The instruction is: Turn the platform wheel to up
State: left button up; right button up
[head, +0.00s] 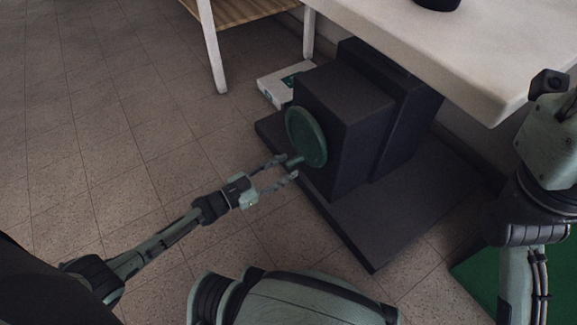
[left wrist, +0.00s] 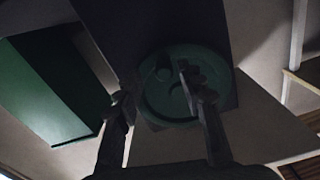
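The platform wheel is a round green disc (head: 306,136) on the side of a dark box-shaped housing (head: 345,125). A short green handle (head: 294,162) sticks out from its lower part. In the left wrist view the wheel (left wrist: 160,105) faces me, dim, with the handle (left wrist: 160,67) near the fingertips. My left gripper (head: 283,168) is open, its two fingers spread on either side of the handle's end. I cannot tell whether either finger touches it. My right arm shows at the right edge; its gripper is out of view.
The housing stands on a wide dark base plate (head: 385,215) on the tiled floor. A white table (head: 470,50) overhangs it. A white-and-green box (head: 275,85) lies behind. A green surface (head: 475,275) is at lower right. The floor at left is clear.

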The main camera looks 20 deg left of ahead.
pick_arm(q)
jog(key=shift+x, duration=0.9)
jog(key=c, duration=0.9)
